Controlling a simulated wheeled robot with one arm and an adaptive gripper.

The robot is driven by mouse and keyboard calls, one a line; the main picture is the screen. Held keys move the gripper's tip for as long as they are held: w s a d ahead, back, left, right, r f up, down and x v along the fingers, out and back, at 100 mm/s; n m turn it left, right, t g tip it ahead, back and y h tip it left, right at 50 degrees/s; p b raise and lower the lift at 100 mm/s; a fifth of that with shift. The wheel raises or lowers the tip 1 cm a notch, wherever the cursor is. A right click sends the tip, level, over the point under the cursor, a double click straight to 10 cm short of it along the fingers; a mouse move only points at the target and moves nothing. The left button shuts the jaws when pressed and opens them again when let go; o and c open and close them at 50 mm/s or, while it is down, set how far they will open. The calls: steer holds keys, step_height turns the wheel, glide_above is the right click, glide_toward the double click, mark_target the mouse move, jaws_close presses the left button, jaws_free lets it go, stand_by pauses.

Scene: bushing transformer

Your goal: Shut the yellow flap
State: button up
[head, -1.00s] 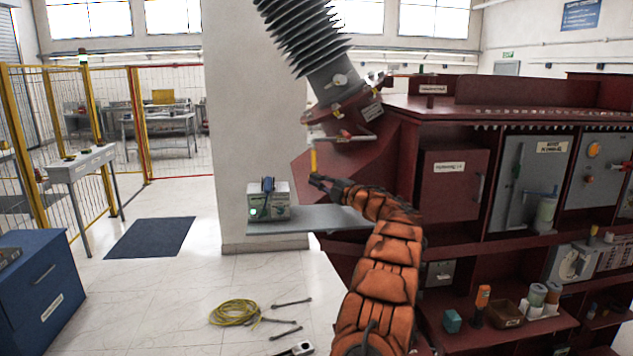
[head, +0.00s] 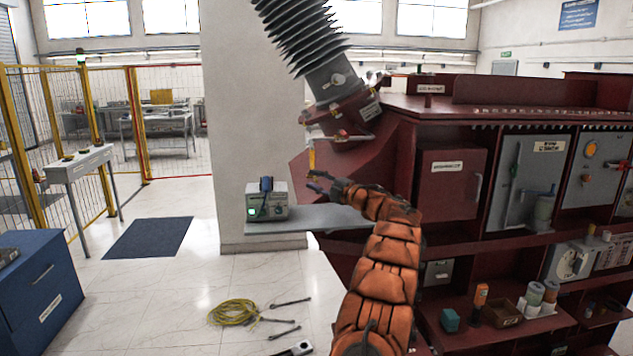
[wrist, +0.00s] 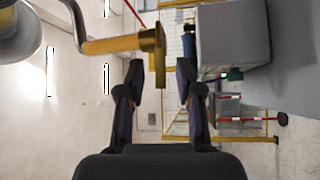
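The yellow flap (head: 312,156) hangs down as a thin yellow strip from the pipework at the foot of the ribbed bushing. In the wrist view it is a yellow lever (wrist: 157,52) on a bent grey pipe (wrist: 75,22). My gripper (head: 316,182) is just below the flap in the head view. In the wrist view my gripper (wrist: 160,75) is open, with one finger on each side of the flap's lower end. I cannot tell whether either finger touches it.
A grey shelf (head: 330,219) below holds a small box instrument (head: 268,203). The dark red transformer cabinet (head: 448,205) stands to the right, close to my arm. A yellow cable coil (head: 233,312) and several tools lie on the floor.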

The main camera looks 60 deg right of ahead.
steer(key=s+a+f, duration=0.1)
steer(key=s, duration=1)
steer(key=shift+s+a+f, duration=0.15)
steer(key=shift+s+f, duration=0.2)
steer(key=shift+s, duration=0.05)
